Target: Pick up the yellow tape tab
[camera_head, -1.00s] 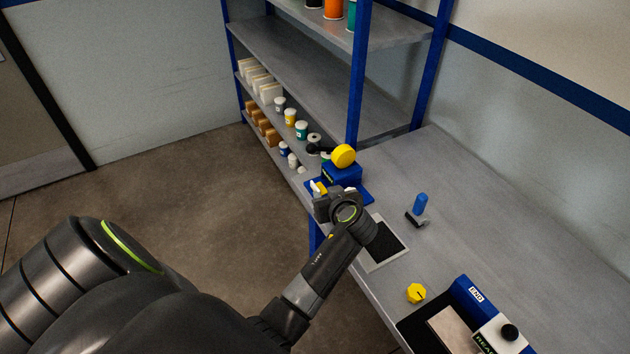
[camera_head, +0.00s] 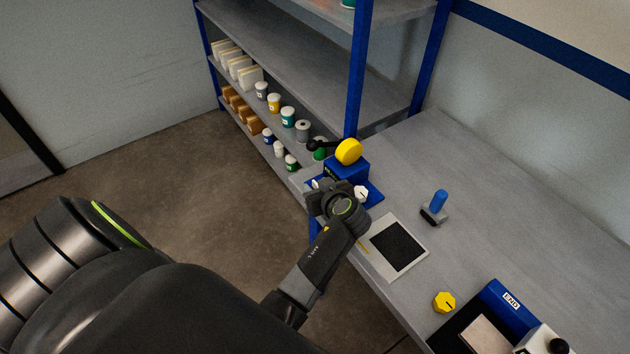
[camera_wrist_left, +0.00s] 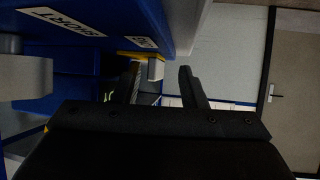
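A blue dispenser (camera_head: 346,170) with a round yellow roll (camera_head: 348,151) and a black arm stands at the near-left end of the bench. My left gripper (camera_head: 325,190) is right at its front, low by the bench edge. In the left wrist view my left gripper (camera_wrist_left: 161,76) has its fingers apart, with a clear gap. A thin yellow strip (camera_wrist_left: 140,55) shows by the left finger with a small pale block (camera_wrist_left: 155,69); I cannot tell whether the strip is the tape tab. In the head view the gripper hides the dispenser's front. My right gripper is out of view.
A framed black pad (camera_head: 398,246) lies right of my left gripper. A blue-handled tool (camera_head: 438,204), a yellow knob (camera_head: 444,302) and a blue end station (camera_head: 506,306) are farther right. A shelf (camera_head: 290,70) with jars and boxes stands behind.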

